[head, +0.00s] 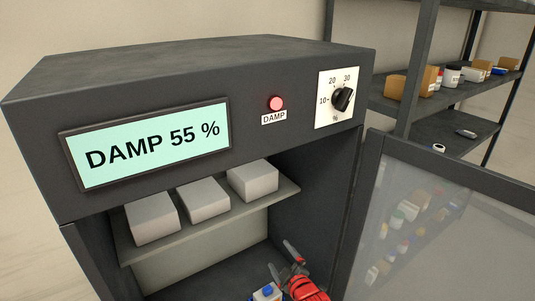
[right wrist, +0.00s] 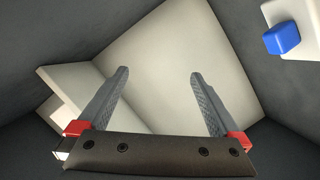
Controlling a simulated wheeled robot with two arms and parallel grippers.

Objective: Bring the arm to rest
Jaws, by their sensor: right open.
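My right gripper (head: 282,259) is inside the lower part of the dark cabinet (head: 200,62), below its shelf. It also shows in the right wrist view (right wrist: 159,73), with its two grey fingers apart and nothing between them. A white thing with a blue top (head: 267,291) is beside the gripper at the bottom of the head view. It shows at the upper right of the right wrist view (right wrist: 283,38), apart from the fingers. My left gripper is not in view.
The cabinet's display (head: 150,143) reads "DAMP 55 %". A red lamp (head: 276,103) and a black knob (head: 341,99) are to its right. Several pale blocks (head: 203,199) stand on the shelf (head: 221,224). The glazed door (head: 450,245) stands open at right, before a stocked rack (head: 418,60).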

